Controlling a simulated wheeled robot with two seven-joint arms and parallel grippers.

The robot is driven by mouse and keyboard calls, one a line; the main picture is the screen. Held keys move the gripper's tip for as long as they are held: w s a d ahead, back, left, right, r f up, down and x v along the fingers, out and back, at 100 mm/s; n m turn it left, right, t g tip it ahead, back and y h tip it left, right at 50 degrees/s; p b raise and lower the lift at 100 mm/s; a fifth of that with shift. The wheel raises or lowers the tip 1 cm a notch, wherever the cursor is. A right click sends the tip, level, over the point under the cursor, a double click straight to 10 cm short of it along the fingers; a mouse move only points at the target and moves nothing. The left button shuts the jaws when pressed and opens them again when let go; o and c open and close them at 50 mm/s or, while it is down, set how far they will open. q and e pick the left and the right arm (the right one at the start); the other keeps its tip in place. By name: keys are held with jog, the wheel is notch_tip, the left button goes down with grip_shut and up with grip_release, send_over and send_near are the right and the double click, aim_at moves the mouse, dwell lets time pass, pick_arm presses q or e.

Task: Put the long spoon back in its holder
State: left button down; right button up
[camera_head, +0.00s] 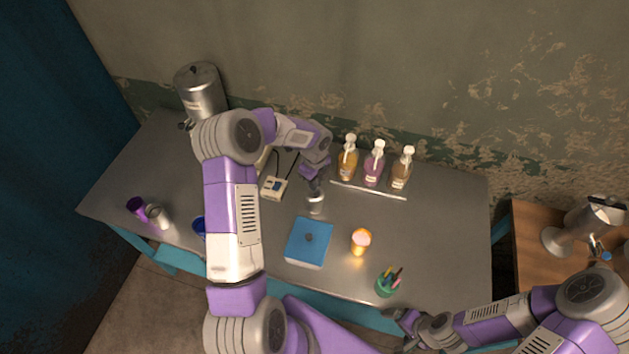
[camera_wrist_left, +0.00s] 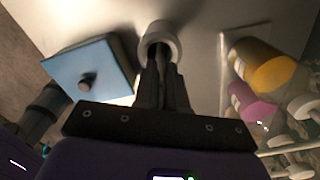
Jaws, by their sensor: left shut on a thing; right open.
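My left gripper (camera_head: 315,186) is over the middle of the table, pointing down at a small silver cup (camera_head: 316,205). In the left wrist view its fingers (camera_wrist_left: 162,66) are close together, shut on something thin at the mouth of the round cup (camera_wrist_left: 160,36). The held thing is most likely the long spoon, but the fingers hide it and I cannot make out its shape. I cannot tell how deep it reaches into the cup. My right gripper (camera_head: 402,325) is open and empty near the front right table edge, beside the green pen cup (camera_head: 384,289).
Pump bottles (camera_head: 374,166) stand on a tray behind right. A small white device (camera_head: 273,188) lies left of the cup.

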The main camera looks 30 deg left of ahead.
pick_arm(q)
jog(key=shift+f, duration=0.15)
jog(key=c, duration=1.2)
grip_release()
jog(key=shift+r, duration=0.35)
notch_tip(320, 180, up, 12)
jog(key=shift+f, duration=0.15)
